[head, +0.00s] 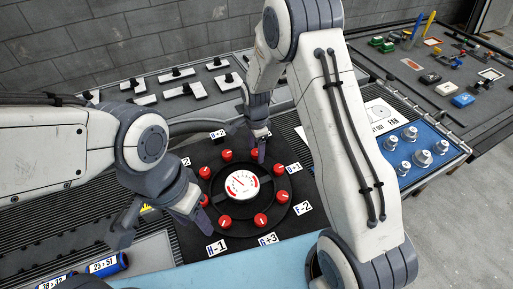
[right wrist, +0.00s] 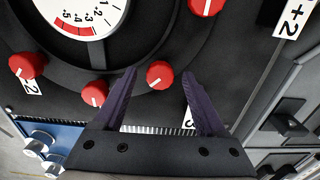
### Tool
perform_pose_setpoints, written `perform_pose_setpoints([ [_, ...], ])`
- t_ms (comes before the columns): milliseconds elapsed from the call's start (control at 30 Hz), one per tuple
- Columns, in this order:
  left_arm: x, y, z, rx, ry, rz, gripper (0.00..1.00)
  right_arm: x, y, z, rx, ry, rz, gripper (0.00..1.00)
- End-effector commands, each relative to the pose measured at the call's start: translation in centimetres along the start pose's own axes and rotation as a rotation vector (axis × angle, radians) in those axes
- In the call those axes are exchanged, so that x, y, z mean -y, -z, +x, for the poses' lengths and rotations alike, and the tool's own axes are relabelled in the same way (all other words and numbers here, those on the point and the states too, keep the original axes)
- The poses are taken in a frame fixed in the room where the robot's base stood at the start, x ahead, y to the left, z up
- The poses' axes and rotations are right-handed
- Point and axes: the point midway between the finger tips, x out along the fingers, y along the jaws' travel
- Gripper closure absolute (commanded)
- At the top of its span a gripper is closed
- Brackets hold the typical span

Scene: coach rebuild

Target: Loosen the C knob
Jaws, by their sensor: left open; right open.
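A black round plate (head: 238,222) carries a ring of red knobs around a white gauge (head: 242,184). My right gripper (head: 261,146) is open over the far side of the ring, by a red knob (head: 256,153). In the right wrist view a red knob (right wrist: 160,73) shows between the open fingers, with dark gaps on both sides. Its label is mostly hidden by my gripper; only a part like "3" shows. I cannot read a C label in either view. My left gripper (head: 158,222) is open and empty, left of the ring.
Labels such as H-1 (head: 216,248) and A+3 (head: 267,240) stand around the plate. A blue panel with grey knobs (head: 422,158) is at the right. Black and white switches (head: 183,89) lie behind.

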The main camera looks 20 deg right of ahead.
Motion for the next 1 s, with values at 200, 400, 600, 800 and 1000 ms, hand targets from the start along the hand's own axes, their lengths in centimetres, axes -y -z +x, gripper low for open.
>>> perform_pose_setpoints([
  [200,0.00,0.00,-0.02,0.000,0.000,0.000,0.50,0.01,0.00,0.21,0.000,0.001,0.000,0.27],
  [400,0.00,0.00,-0.01,0.000,0.000,0.000,0.50,0.00,0.01,0.19,0.000,0.000,0.000,0.77],
  [600,0.00,0.00,-0.02,0.000,0.000,0.000,0.50,0.01,0.01,0.17,0.000,0.001,-0.002,1.00],
  [800,0.00,0.00,-0.03,0.000,0.000,0.000,0.50,0.02,0.00,0.15,0.000,0.001,-0.036,1.00],
  [1000,-0.01,0.00,-0.07,0.000,0.000,0.000,0.50,0.05,0.00,0.14,0.000,0.001,-0.139,1.00],
])
